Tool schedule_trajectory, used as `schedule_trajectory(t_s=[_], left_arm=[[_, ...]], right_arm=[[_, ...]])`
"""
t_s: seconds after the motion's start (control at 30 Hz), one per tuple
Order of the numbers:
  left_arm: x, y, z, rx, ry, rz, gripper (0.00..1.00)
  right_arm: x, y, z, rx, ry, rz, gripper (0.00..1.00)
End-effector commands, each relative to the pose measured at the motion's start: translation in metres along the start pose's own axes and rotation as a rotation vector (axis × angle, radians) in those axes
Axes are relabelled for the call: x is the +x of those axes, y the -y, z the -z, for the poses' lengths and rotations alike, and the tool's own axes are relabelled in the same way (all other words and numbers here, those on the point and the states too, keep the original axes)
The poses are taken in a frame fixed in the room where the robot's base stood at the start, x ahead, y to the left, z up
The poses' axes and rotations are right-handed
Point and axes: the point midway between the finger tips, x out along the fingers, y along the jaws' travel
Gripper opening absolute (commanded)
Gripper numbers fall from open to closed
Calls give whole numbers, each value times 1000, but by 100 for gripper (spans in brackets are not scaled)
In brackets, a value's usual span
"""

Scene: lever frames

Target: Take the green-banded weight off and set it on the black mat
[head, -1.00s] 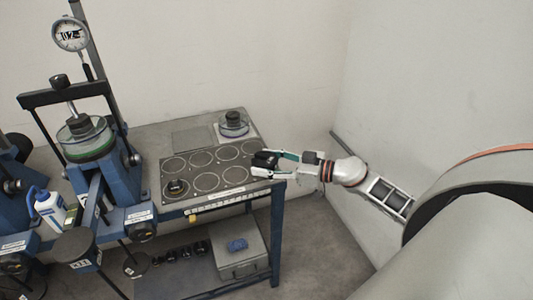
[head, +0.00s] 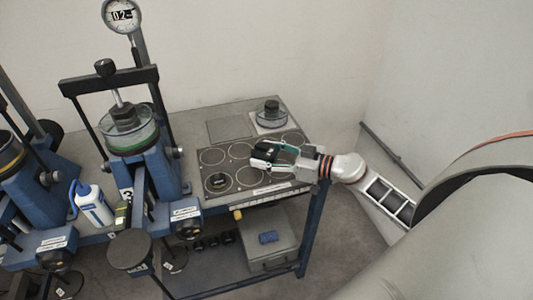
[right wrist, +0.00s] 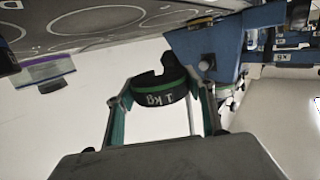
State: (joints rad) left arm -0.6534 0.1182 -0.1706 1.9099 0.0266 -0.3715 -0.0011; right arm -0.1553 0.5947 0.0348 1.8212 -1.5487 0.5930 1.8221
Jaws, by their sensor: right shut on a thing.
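My right gripper (head: 264,154) comes in from the right and is shut on a black weight (head: 269,148). In the right wrist view the weight (right wrist: 160,92) has a green band and the marking "1 kg", upside down, between the two fingers. In the head view it is over the right part of the black mat (head: 232,168), which has several pale circles and lies on the bench. I cannot tell how far above the mat it is. My left gripper is not in view.
A dish with a black knob (head: 270,116) stands behind the mat. A blue press frame with a gauge (head: 122,15) and a white bottle (head: 93,206) are on the left. A wall is behind.

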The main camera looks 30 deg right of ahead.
Motion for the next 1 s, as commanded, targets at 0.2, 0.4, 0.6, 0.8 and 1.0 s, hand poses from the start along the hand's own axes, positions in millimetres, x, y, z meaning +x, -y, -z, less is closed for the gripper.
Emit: schedule_trajectory(t_s=[0.2, 0.4, 0.6, 0.8, 1.0], left_arm=[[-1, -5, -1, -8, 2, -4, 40], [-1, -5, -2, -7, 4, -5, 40], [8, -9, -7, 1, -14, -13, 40], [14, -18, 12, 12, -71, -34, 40], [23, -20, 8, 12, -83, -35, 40]], right_arm=[[1, 0, -3, 1, -5, -1, 10], [3, 0, -15, 2, -6, -1, 10], [5, 0, -30, -3, -7, 0, 10], [7, 0, -41, -2, -6, 0, 10], [8, 0, -50, -3, -7, 0, 10]])
